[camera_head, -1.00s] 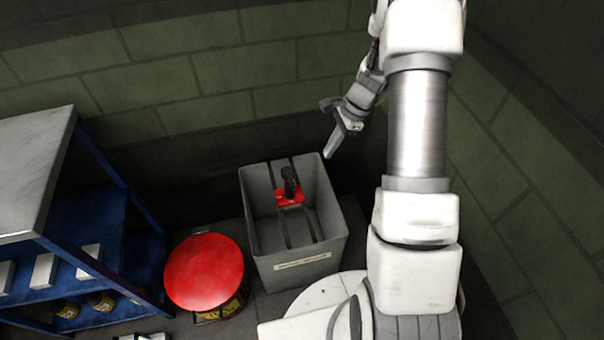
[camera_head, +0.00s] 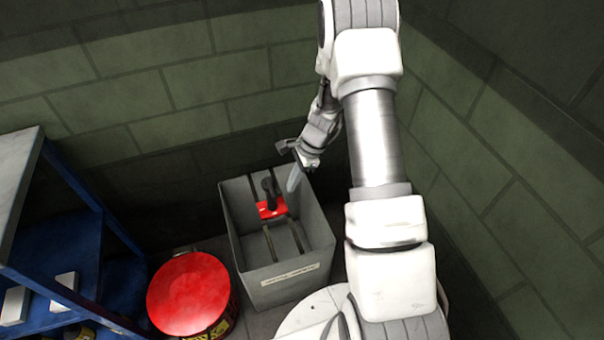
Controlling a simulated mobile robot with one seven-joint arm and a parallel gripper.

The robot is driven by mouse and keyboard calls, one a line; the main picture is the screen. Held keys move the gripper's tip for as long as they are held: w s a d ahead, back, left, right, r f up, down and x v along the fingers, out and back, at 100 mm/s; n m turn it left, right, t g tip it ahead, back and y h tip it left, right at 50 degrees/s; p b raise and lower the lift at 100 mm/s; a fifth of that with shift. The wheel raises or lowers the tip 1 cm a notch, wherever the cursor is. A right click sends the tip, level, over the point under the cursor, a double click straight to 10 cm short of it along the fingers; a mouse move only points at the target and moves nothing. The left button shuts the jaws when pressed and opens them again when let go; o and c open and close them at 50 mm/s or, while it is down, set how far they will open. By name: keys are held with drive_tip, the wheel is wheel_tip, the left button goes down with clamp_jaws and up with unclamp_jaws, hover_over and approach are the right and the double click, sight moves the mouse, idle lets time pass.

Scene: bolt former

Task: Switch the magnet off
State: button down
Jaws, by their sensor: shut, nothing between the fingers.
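A grey open-topped bin (camera_head: 287,272) with a label on its front stands on the floor at the centre. Inside it, near the back, a black upright handle (camera_head: 269,190) rises from a red block (camera_head: 271,208); I take this to be the magnet and its lever. My gripper (camera_head: 293,182) is shut and empty. It points downward over the bin's right back part, to the right of the black handle and apart from it in the picture. The exact height of the fingertips above the rim is hard to tell.
A red-lidded drum (camera_head: 188,294) stands left of the bin. A blue shelf unit (camera_head: 96,222) with a grey top is further left. Green block walls close in behind and to the right. My own base is just in front right of the bin.

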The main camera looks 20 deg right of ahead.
sight(271, 188)
drive_tip(key=shift+a+r, duration=0.1)
drive_tip(key=shift+a, duration=1.25)
